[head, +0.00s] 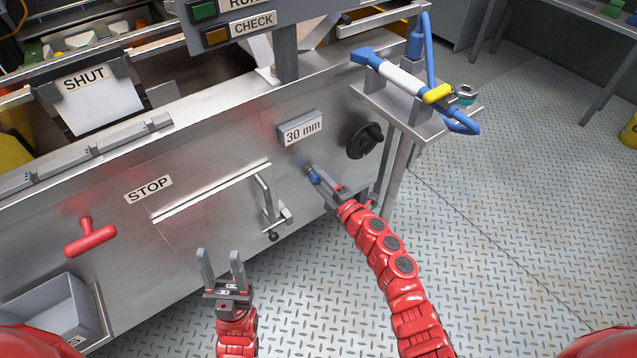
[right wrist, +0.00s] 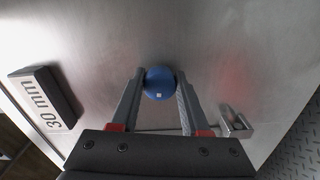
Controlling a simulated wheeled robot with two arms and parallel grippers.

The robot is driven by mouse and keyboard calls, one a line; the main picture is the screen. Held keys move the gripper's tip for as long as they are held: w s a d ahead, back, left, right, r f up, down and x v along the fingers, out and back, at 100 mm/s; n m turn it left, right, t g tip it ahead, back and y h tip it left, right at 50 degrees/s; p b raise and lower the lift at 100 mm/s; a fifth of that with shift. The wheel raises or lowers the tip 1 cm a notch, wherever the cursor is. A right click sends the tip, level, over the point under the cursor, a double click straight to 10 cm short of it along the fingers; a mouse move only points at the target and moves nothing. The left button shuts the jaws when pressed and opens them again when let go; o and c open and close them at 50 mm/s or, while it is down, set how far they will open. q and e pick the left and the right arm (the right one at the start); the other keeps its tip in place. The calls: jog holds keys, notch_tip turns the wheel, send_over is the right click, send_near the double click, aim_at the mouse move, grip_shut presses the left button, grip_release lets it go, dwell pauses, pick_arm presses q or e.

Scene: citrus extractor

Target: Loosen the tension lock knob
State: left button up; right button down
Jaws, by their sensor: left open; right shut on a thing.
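The tension lock knob is a small blue round knob (head: 313,174) on the steel front panel of the machine, below the "30 mm" block (head: 301,128). In the right wrist view the blue knob (right wrist: 159,83) sits between the two fingertips, with a finger touching each side. My right gripper (head: 318,180) is shut on it; its fingers partly hide the knob in the head view. My left gripper (head: 221,259) is open and empty, fingers pointing up, in front of the panel at the lower middle, well away from the knob.
A black round handwheel (head: 365,140) is right of the knob. A latch handle (head: 268,205) on a panel door is left of it. A red T-handle (head: 90,238) sits below the STOP label. A side shelf (head: 400,110) holds a blue-and-white spray tool (head: 400,77).

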jog(key=shift+n+b, duration=0.65)
jog(key=shift+n, duration=0.45)
jog(key=shift+r, duration=0.1)
jog(key=shift+c, duration=1.9)
grip_release()
jog(key=shift+w, duration=0.1)
jog(key=shift+s+d, duration=0.25)
jog(key=shift+s, duration=0.1)
jog(key=p+v, duration=0.1)
jog(key=v, duration=1.5)
jog(key=shift+s+p, duration=0.3)
jog(key=shift+p, duration=0.1)
